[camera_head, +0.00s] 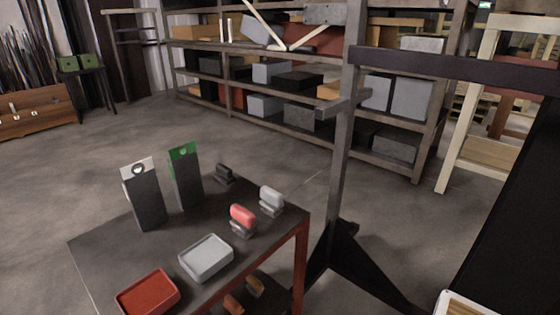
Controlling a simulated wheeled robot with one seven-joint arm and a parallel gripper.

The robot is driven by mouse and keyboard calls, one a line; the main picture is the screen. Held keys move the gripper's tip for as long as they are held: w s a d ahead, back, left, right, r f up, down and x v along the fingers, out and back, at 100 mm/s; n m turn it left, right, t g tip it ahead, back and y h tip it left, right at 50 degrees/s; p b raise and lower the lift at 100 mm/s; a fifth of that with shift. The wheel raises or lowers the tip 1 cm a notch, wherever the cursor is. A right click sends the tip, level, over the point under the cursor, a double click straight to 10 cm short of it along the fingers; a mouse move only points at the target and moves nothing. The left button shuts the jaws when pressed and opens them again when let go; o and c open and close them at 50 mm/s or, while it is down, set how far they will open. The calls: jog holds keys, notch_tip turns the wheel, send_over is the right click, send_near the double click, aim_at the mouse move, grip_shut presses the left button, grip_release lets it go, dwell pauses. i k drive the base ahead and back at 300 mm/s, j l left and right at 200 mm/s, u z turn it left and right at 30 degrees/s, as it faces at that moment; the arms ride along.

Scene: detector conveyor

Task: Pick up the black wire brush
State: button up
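A small black object (224,172), which looks like the black wire brush, lies near the back edge of the dark table (205,220). It is right of the dark box with the green top. Its bristles are too small to make out. A red brush-like piece (243,217) and a white brush-like piece (271,199) stand nearer the table's right edge, apart from the black one. My gripper is not in view.
A dark box with a white top (147,198) and one with a green top (186,177) stand upright on the table. A red tray (148,294) and a grey tray (206,258) lie in front. A post (341,160) stands right of the table. Loaded shelves (285,137) stand behind open floor.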

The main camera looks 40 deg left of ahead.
aim_at(223, 174)
jog(key=u, duration=2.1)
jog(key=i+l+u, duration=0.25)
jog(key=i+l, duration=0.25)
jog(key=l, duration=0.1)
